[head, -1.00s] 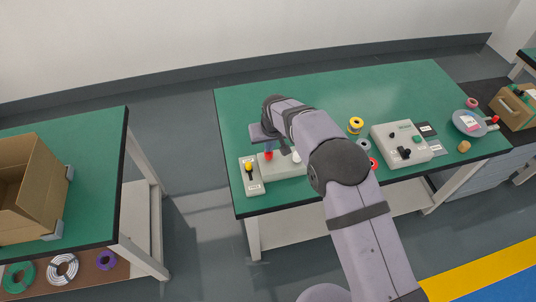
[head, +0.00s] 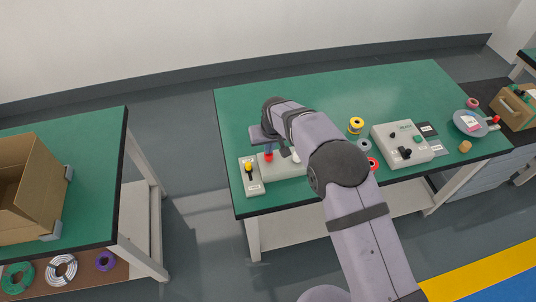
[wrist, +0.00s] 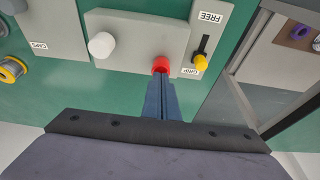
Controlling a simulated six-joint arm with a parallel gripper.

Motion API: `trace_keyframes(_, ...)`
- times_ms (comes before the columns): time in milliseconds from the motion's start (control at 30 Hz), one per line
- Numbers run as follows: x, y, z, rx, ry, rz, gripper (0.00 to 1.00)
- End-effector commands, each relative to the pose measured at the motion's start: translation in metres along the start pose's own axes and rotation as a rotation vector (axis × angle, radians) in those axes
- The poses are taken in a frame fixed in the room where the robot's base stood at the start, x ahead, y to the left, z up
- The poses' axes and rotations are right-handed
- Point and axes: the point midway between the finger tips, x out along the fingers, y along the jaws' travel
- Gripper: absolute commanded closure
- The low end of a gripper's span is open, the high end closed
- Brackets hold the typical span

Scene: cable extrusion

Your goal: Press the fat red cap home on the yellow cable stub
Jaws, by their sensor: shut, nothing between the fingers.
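The fat red cap (wrist: 160,64) sits on the front edge of a grey block (wrist: 130,35), to the right of a white cap (wrist: 102,45) in the wrist view. It also shows as a red spot in the head view (head: 268,157). My gripper (wrist: 160,82) has its dark blue fingers together and empty. The fingertips are right at the cap in the wrist view; whether they touch it I cannot tell. No yellow cable stub shows, and what lies under the red cap is hidden.
Beside the block a grey plate (head: 251,183) carries a yellow-knobbed lever (wrist: 201,60), knob at the GRIP end. A grey control box (head: 402,142) and spools, one yellow (head: 355,125), stand to the right. The green table's (head: 330,95) back is clear. A cardboard box (head: 40,185) stands on another table.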

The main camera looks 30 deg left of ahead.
Motion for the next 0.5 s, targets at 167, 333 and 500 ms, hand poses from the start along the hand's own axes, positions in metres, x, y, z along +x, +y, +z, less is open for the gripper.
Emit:
trace_keyframes(167, 0.0025, 0.0001, 0.002, 0.0, -0.004, 0.0, 1.0)
trace_keyframes(333, 0.0025, 0.0001, 0.0022, 0.0, -0.005, 0.0, 1.0)
trace_keyframes(500, -0.0002, 0.0001, 0.0013, 0.0, -0.004, 0.0, 1.0)
